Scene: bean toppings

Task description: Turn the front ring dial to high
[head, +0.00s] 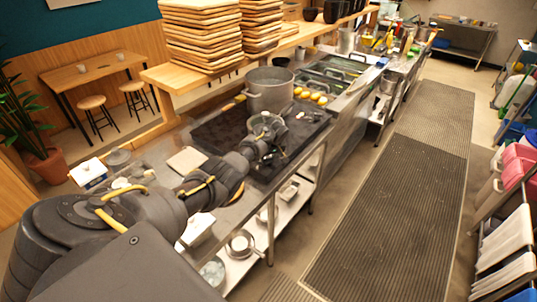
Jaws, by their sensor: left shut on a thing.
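My left gripper (268,151) reaches over the black cooktop (212,130), close to its front right part. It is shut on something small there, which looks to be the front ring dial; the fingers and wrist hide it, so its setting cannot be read. A small clear or metal pan (267,123) stands on the cooktop just behind the gripper. A large grey pot (270,88) stands at the back of the cooktop. My right gripper is not in view.
Several yellow round items (311,95) lie right of the large pot. Stacked wooden trays (201,33) stand on the ledge behind. A pale square board (187,160) lies on the steel counter at left. Pans (240,244) sit on the lower shelf. The floor mat (390,210) is clear.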

